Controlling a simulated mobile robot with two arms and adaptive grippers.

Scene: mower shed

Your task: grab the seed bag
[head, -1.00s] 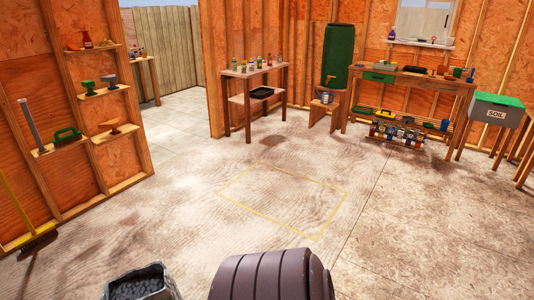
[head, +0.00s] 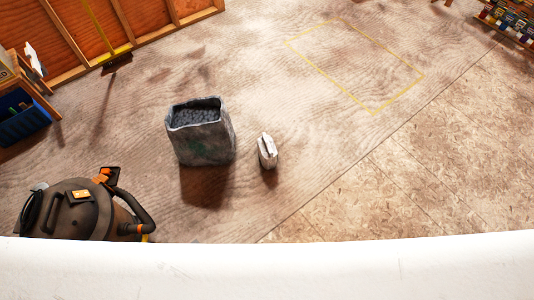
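A small pale bag (head: 267,152) stands upright on the floor near the middle of the head view, with a folded top and dark marks. It may be the seed bag, but no label can be read. It stands apart from a larger grey open-topped sack (head: 200,140) to its left, which is full of dark lumps. Neither of my grippers shows in the head view.
A black and orange shop vacuum (head: 82,212) stands at the lower left. A blue bin (head: 22,122) is at the left edge by the orange wall. A yellow rectangle (head: 400,96) marks clear floor at the upper right. The floor right of the pale bag is free.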

